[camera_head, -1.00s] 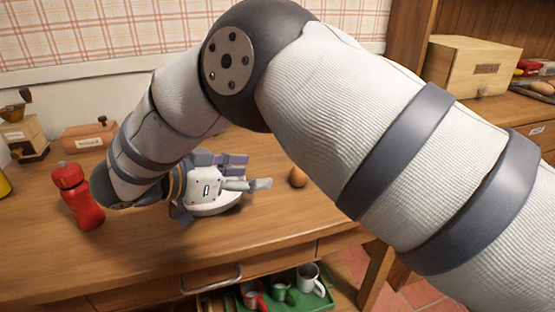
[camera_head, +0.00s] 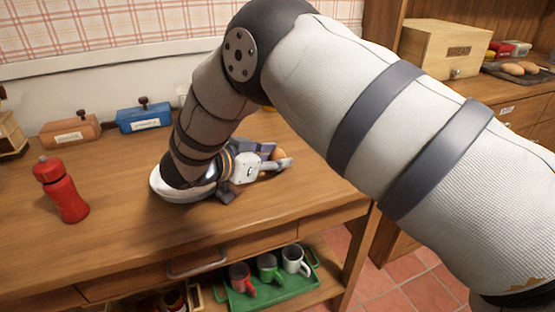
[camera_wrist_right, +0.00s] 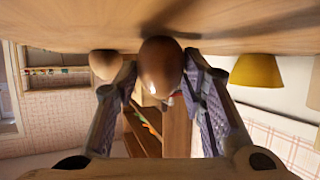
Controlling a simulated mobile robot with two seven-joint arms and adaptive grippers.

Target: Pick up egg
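The brown egg (camera_head: 279,154) is on the wooden table, partly hidden by my right gripper (camera_head: 276,158). In the right wrist view the egg (camera_wrist_right: 161,66) shows large between the two purple-padded fingers of my right gripper (camera_wrist_right: 160,88). The fingers stand apart on either side of the egg, with narrow gaps visible. The egg appears to rest on the tabletop, which is at the top of this upside-down picture. My left gripper is not in the head view.
A red bottle (camera_head: 62,190) stands at left. Orange (camera_head: 70,133) and blue (camera_head: 143,117) boxes stand near the wall. A green tray (camera_head: 272,288) with mugs sits below. A yellow object (camera_wrist_right: 256,70) shows in the wrist view.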

